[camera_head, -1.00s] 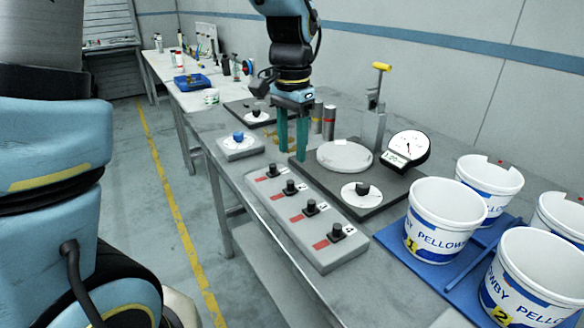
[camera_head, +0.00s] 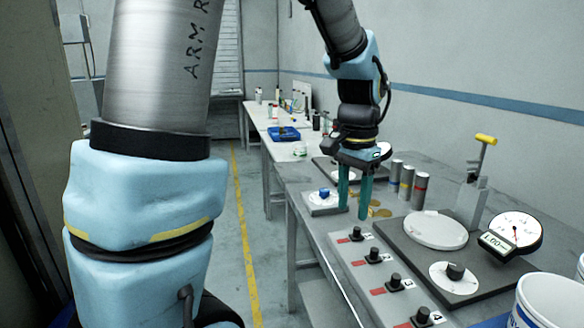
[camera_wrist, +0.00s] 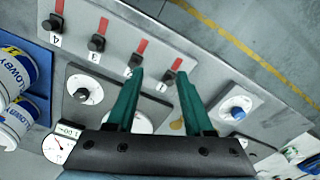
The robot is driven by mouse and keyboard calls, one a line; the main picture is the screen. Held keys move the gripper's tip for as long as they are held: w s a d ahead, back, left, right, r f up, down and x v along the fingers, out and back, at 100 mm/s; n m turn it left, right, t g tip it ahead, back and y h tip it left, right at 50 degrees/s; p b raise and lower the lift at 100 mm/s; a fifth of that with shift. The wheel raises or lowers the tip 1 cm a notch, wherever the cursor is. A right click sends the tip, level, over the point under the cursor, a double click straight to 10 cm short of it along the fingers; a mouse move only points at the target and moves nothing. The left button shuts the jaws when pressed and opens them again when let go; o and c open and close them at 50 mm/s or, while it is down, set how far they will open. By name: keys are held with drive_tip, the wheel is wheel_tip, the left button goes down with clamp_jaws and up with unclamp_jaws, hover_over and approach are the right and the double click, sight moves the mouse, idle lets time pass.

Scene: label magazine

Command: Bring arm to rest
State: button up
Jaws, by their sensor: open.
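My gripper (camera_head: 354,194) has two green fingers and hangs down over the workbench in the head view, between the blue-knob dial block and the numbered knob panel. In the wrist view, my gripper (camera_wrist: 163,90) is open, with a clear gap between its fingers and nothing held. The numbered panel (camera_head: 352,262) with black knobs and red marks lies just in front of it; the panel also shows in the wrist view (camera_wrist: 120,32). The blue-knob block (camera_head: 325,204) stands left of the fingers, and in the wrist view (camera_wrist: 236,106) it is to their right.
A dark plate carries a round white disc (camera_head: 436,229), a black-knob dial (camera_head: 453,277), a yellow-handled lever (camera_head: 485,140) and a gauge (camera_head: 515,233). Several cylinders (camera_head: 406,182) stand behind the fingers. A white tub (camera_head: 548,303) is at lower right. Open floor (camera_head: 243,240) lies left of the bench.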

drive_tip(key=a+f+n, duration=0.3)
drive_tip(key=a+n, duration=0.2)
drive_tip(key=a, duration=0.6)
drive_tip(key=s+a+f+n+t, duration=0.1)
drive_tip(key=a+f+n, duration=0.2)
drive_tip(key=a, duration=0.8)
drive_tip(key=shift+s+f+n, duration=0.25)
drive_tip(key=shift+f+n, duration=0.1)
drive_tip(key=shift+n, duration=0.65)
